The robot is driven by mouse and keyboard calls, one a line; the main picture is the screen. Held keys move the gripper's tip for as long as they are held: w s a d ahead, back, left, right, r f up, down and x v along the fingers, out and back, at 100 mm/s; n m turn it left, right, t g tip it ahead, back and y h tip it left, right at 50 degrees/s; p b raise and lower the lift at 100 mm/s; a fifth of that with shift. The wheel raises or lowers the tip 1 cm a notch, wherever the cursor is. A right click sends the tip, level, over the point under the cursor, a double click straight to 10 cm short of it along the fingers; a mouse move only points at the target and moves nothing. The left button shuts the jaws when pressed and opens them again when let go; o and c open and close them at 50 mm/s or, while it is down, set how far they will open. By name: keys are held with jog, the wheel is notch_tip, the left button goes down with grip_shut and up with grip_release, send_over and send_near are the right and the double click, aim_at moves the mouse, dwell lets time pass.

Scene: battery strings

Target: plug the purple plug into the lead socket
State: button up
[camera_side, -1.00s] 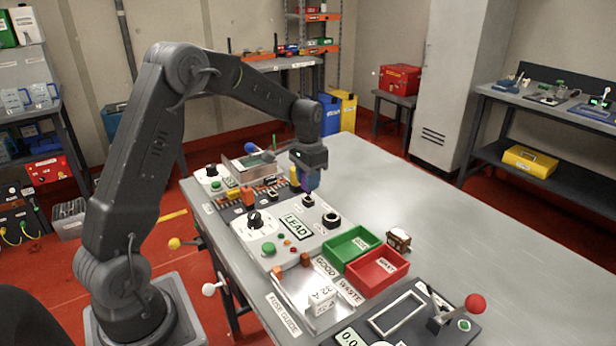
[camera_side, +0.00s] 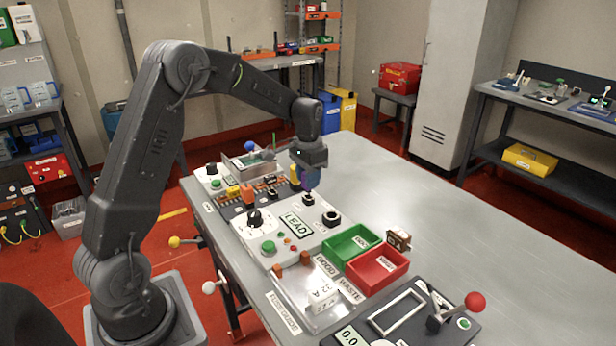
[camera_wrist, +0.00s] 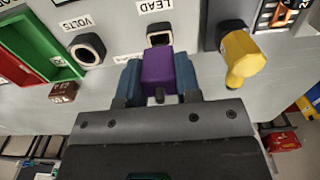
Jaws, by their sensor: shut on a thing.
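My gripper (camera_wrist: 160,80) is shut on the purple plug (camera_wrist: 160,68), which sits between its blue fingers in the wrist view. The lead socket (camera_wrist: 159,32), a dark opening with a pale rim under the LEAD label, lies just beyond the plug and lines up closely with it sideways. The plug's top hides the socket's near edge. In the side view my gripper (camera_side: 308,176) is above the grey panel, and the lead socket (camera_side: 308,199) shows just below the fingers. A gap seems to remain, but I cannot tell its size.
A yellow plug (camera_wrist: 240,58) stands close to the right of my fingers in the wrist view. The volts socket (camera_wrist: 88,49) is to the left. A green bin (camera_side: 350,243) and a red bin (camera_side: 378,265) stand beside the panel.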

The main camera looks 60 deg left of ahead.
jog(key=shift+f, duration=1.5)
jog(key=o, duration=1.1)
notch_tip(320, 180, up, 14)
jog(key=shift+f, duration=0.1)
jog(key=s+d+r+t, duration=0.2)
jog(key=s+d+r, duration=0.1)
jog(key=s+d, duration=0.55)
jog(key=s+d+r+t, duration=0.2)
jog(key=s+d+r, duration=0.1)
jog(key=s+d, duration=0.5)
jog(key=shift+t, duration=0.8)
jog(key=s+f, duration=0.1)
jog(key=s, duration=0.2)
jog(key=s+d+f, duration=0.1)
jog(key=s, duration=0.1)
jog(key=s+d+f, duration=0.1)
jog(key=s, duration=0.2)
jog(key=shift+s+f, duration=0.2)
jog(key=shift+s, duration=0.15)
